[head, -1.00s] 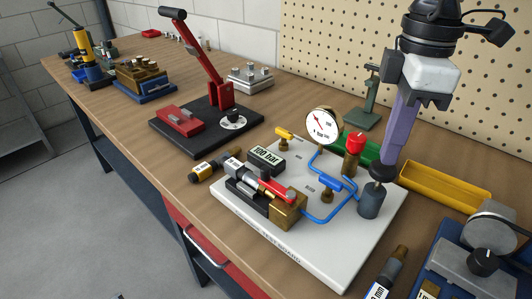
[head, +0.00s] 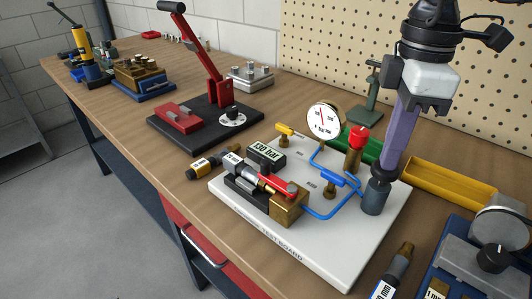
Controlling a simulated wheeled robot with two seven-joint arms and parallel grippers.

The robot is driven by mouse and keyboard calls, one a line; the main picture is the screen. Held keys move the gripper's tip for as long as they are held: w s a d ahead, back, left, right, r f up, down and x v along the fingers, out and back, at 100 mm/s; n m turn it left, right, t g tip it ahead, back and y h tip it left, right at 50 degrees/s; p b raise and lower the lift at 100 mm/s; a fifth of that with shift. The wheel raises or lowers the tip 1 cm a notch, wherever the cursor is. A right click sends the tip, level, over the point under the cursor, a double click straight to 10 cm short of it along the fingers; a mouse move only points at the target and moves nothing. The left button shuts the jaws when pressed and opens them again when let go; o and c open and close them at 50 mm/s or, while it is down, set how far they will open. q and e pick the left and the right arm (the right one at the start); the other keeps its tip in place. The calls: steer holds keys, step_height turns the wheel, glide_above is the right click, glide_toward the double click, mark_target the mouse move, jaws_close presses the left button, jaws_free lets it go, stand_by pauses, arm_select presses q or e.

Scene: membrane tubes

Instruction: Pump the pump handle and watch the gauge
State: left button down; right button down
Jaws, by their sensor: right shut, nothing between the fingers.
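The test board (head: 260,222) is a white plate on the bench. The pump (head: 374,196) is a dark grey cylinder at its right side, and its black knob-like handle (head: 383,174) sits close to the cylinder top. My right gripper (head: 392,160) points down with its purple fingers shut, their tips at the top of the handle. No grip around it is visible. The round white gauge (head: 323,118) faces me, its red needle pointing near the top. A small display (head: 266,153) reads 130 bar. My left gripper is not in view.
Blue pipes (head: 330,212), a brass block (head: 289,204), a red knob (head: 358,136) and a yellow-handled valve (head: 285,130) crowd the board. A yellow bin (head: 450,185) lies right of the gripper.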

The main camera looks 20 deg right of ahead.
steer(key=shift+f+b, duration=0.65)
steer(key=shift+f, duration=0.2)
steer(key=shift+r, duration=0.25)
steer(key=shift+r+p, duration=2.2)
steer(key=shift+r, duration=1.15)
